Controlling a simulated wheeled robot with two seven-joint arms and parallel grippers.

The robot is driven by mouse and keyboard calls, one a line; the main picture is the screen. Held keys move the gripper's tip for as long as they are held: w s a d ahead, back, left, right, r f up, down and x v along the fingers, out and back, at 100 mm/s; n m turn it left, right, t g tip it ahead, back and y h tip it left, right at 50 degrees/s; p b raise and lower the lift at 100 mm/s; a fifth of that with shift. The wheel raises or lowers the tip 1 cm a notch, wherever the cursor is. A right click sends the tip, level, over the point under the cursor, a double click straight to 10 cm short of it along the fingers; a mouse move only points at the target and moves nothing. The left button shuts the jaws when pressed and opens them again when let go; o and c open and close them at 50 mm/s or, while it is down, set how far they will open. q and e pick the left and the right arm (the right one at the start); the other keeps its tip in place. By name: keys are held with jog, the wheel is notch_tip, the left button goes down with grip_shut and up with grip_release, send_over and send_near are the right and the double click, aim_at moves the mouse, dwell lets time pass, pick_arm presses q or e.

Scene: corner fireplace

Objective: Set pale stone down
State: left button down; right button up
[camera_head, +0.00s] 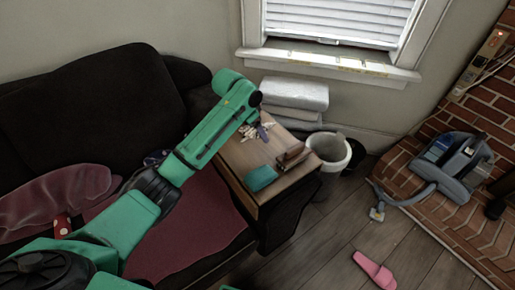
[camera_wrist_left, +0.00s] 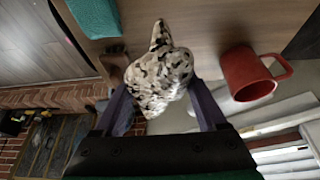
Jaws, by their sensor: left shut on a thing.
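The pale stone (camera_wrist_left: 160,75) is whitish with black and grey mottling, and it sits between the two purple fingers of my left gripper (camera_wrist_left: 160,92) in the left wrist view. The gripper is shut on it. In the head view, my left gripper (camera_head: 262,131) is over the wooden side table (camera_head: 234,156), with a mottled pale patch beside it. Whether the stone touches the tabletop, I cannot tell. My right gripper is not in view.
A teal item (camera_head: 262,178) and a brown item (camera_head: 292,156) lie near the table's front edge. A white bin (camera_head: 330,148) stands right of the table, the dark sofa (camera_head: 110,85) left.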

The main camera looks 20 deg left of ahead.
pick_arm(q)
send_over(261, 154)
jog(key=s+a, duration=0.1)
notch_tip(261, 154, down, 6)
jog(key=shift+r, duration=0.15)
notch_tip(261, 154, down, 3)
jog(key=shift+s+r+b, duration=0.1)
jog(key=shift+b, duration=0.35)
jog(key=shift+f, duration=0.4)
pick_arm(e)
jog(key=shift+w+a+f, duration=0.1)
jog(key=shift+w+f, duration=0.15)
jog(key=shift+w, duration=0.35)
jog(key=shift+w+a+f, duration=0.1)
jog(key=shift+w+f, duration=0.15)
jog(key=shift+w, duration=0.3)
pick_arm(q)
grip_release()
jog(key=shift+f, duration=0.1)
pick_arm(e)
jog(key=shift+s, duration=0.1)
